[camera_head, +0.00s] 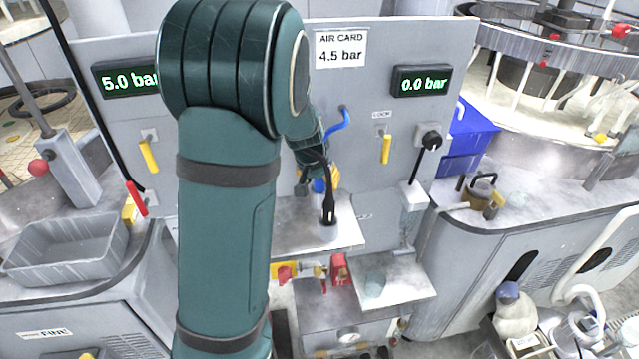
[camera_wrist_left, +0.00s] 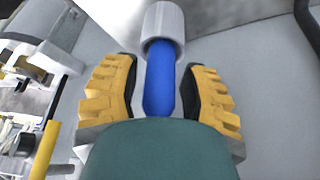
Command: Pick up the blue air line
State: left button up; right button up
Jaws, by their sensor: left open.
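The blue air line shows in the head view as a curved blue piece (camera_head: 341,122) on the grey panel, with a blue part (camera_head: 319,186) lower down by my gripper. In the left wrist view a straight blue length (camera_wrist_left: 160,85) runs out of a grey cylindrical collar (camera_wrist_left: 163,22). My left gripper (camera_head: 318,180) is open, and its yellow ridged fingers (camera_wrist_left: 159,90) stand on either side of the blue length, with a gap visible on both sides. My green palm hides the near end of the blue length. My right gripper is not in view.
The panel carries a 5.0 bar display (camera_head: 128,80), a 0.0 bar display (camera_head: 423,81) and an air card (camera_head: 341,49) reading 4.5 bar. Yellow handles (camera_head: 386,149) stick out. A black hose fitting (camera_head: 329,205) stands close by my gripper, above a grey shelf (camera_head: 290,236).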

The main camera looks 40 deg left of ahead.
pick_arm(q)
grip_shut()
jog(key=shift+r, duration=0.1)
